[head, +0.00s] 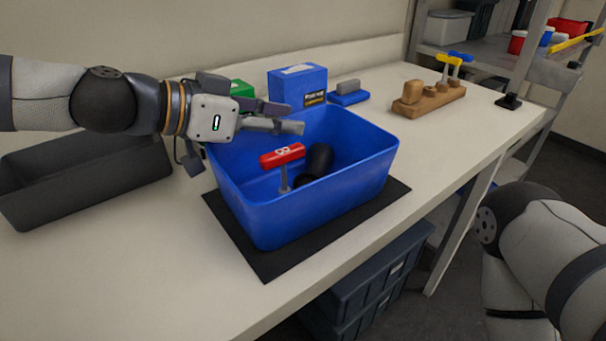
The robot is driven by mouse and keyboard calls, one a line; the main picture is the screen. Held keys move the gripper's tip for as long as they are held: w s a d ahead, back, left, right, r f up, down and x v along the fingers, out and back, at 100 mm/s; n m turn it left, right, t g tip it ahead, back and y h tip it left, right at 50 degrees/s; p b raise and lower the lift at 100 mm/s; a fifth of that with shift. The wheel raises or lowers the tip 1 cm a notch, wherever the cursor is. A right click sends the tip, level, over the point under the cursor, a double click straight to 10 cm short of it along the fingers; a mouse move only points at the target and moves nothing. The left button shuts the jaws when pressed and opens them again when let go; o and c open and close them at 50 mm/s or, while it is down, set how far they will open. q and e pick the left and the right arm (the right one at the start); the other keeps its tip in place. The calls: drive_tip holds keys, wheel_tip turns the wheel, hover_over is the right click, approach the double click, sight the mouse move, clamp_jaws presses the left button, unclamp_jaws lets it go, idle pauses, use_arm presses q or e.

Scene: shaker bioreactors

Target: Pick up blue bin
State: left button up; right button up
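The blue bin (310,208) stands upright on a black mat (268,267) on the workbench. Inside it are a red-handled tool (282,156) and a black cylinder-like object (319,160). My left gripper (290,117) reaches in from the left, over the bin's back left rim. Its fingers look spread and hold nothing that I can see; I cannot tell whether they touch the rim. My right arm (545,245) shows at the lower right, and its gripper is out of view.
A dark grey bin (85,178) stands left of the blue bin. Behind are a blue box (298,86), a green box (242,89) and a blue-based block (348,93). A wooden holder (430,101) stands back right. Dark crates (365,280) sit below the bench (180,290).

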use_arm(q)
clamp_jaws()
drive_tip(key=shift+r, duration=0.1)
